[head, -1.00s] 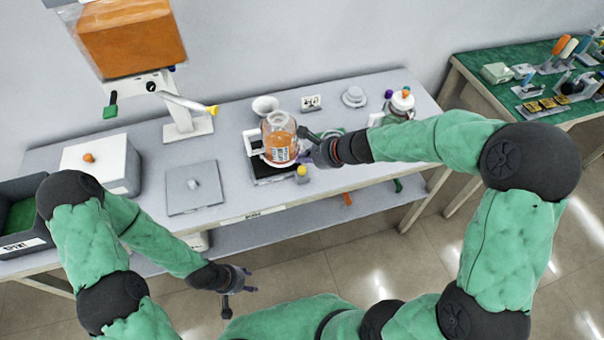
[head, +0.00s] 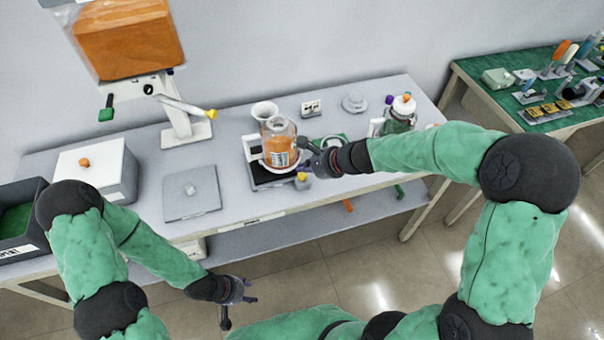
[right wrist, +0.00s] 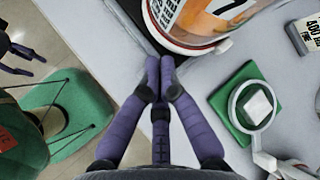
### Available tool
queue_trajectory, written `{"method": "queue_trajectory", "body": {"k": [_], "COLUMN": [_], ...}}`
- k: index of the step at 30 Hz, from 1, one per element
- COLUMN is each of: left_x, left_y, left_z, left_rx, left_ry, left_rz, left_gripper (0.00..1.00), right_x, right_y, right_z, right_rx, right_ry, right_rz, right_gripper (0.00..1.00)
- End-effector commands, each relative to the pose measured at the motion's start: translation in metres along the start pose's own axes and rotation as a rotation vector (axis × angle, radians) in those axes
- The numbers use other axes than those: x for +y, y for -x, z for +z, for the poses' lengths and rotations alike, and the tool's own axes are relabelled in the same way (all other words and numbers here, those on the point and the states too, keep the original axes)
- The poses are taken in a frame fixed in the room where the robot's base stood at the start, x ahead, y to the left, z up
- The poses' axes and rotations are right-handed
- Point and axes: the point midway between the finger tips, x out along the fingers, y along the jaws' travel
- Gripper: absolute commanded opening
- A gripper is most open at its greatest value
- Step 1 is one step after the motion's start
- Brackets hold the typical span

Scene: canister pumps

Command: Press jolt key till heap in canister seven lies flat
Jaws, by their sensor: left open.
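The clear canister (head: 280,150) stands upright on a black base (head: 265,182), with an orange heap inside. In the right wrist view, its label (right wrist: 228,8) shows a 7. The heap slopes in that view; whether it lies flat I cannot tell. A yellow key (head: 302,178) sits at the base's front right corner. My right gripper (head: 306,160) is shut and empty, fingertips beside the canister and near the key. In the right wrist view, its tips (right wrist: 160,65) meet over the base's edge and the key is hidden. My left gripper (head: 245,290) is open and empty, in front of the table.
A grey plate (head: 172,205) and white box (head: 108,160) stand left. A dispenser stand (head: 180,120) is behind them. A white funnel (head: 264,109) is behind the canister. A ringed green pad (right wrist: 235,95) and another jar (head: 402,118) are to the right.

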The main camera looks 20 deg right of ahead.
Motion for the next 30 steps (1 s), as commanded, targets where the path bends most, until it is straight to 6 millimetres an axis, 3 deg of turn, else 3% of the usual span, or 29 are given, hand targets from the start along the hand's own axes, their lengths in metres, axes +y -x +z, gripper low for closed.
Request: {"method": "queue_trajectory", "body": {"k": [30], "left_x": [-0.0033], "left_y": [-0.0091], "left_z": [-0.0002], "left_rx": [0.000], "left_ry": [0.000], "left_rz": [0.000], "left_gripper": [0.49], "right_x": [0.0046], "right_y": [-0.0062], "right_z": [-0.0045], "right_rx": [0.000], "right_ry": [0.000], "right_rz": [0.000], "right_gripper": [0.00]}}
